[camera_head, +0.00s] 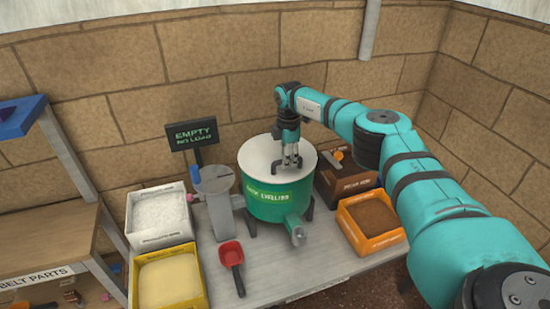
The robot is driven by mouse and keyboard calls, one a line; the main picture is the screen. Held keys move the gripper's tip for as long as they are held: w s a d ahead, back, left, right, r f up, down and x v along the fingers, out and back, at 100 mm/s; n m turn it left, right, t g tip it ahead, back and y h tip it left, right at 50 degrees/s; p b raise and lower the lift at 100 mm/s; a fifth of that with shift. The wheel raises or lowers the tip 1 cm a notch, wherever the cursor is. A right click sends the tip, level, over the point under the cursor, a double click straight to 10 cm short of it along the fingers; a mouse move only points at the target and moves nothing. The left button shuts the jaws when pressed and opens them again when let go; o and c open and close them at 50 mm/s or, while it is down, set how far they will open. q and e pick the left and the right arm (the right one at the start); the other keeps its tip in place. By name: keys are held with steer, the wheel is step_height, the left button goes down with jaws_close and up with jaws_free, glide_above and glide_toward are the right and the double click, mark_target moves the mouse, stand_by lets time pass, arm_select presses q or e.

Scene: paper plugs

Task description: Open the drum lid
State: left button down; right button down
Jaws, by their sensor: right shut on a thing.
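My left gripper is not in view.
A sign reading EMPTY (193,134) and a grey cylinder (217,205) stand left of the drum. White (160,240) and yellow (200,294) bins, a red scoop (232,256), an orange bin (379,244) and a brown box (348,190) surround it.

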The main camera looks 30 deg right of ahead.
steer(key=shift+w+r, duration=0.2)
steer(key=shift+r, duration=0.35)
steer(key=shift+w+r, duration=0.15)
steer(key=shift+r, duration=0.4)
steer(key=shift+w+d+r, duration=0.1)
steer(key=shift+w+r, duration=0.1)
steer(key=shift+r, duration=0.35)
steer(key=shift+w+d+r, duration=0.1)
steer(key=shift+w+r, duration=0.1)
steer(key=shift+r, duration=0.3)
steer(key=shift+w+r+b, duration=0.25)
steer(key=shift+r, duration=0.3)
steer(key=shift+w+r+b, duration=0.2)
steer(key=shift+r+b, duration=0.05)
steer(key=shift+r, duration=0.3)
steer(key=c, duration=1.2)
jaws_free()
